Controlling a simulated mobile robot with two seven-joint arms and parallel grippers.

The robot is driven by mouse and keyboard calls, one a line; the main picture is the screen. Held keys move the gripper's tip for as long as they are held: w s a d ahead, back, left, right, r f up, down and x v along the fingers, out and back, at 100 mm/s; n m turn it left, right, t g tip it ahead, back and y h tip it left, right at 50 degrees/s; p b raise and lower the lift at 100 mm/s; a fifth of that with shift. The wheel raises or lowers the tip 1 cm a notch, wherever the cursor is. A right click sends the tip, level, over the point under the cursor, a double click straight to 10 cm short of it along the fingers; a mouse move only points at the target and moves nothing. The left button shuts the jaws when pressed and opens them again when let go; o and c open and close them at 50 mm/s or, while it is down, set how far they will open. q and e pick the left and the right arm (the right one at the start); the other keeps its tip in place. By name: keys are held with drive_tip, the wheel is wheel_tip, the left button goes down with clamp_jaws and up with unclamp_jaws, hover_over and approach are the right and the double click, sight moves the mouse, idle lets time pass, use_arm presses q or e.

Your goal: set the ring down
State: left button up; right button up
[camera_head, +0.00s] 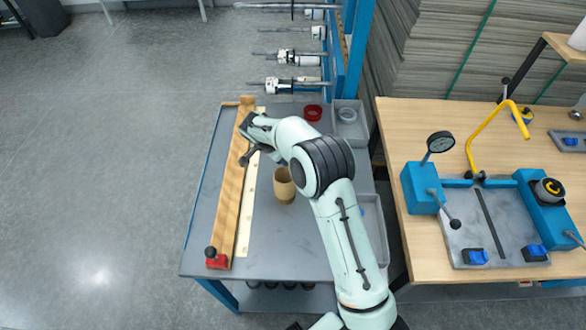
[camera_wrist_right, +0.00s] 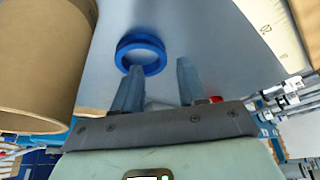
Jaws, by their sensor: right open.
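A blue ring (camera_wrist_right: 141,54) lies on the grey table top in the right wrist view, just beyond the tip of my left-hand finger there. I cannot tell whether the finger touches it. My right gripper (camera_wrist_right: 160,68) is open, with nothing between its fingers. In the head view my right gripper (camera_head: 247,140) is over the left side of the grey table (camera_head: 290,245), by the wooden bar. The blue ring does not show in the head view. My left gripper is not in view.
A cardboard core (camera_head: 284,190) stands beside my right arm; it looms at left in the wrist view (camera_wrist_right: 40,60). A wooden bar (camera_head: 228,205) and pale scale strip (camera_head: 246,215) run along the table's left. A red ring (camera_head: 313,112) and grey tray (camera_head: 349,117) are at the back.

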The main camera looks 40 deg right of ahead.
drive_tip(key=x, duration=0.4)
drive_tip(key=shift+w+d+f+p, duration=0.2)
drive_tip(key=shift+d+p, duration=0.05)
drive_tip(key=shift+p, duration=0.1)
drive_tip(key=shift+s, duration=0.1)
drive_tip(key=shift+c, duration=0.3)
clamp_jaws()
drive_tip(key=shift+r, duration=0.1)
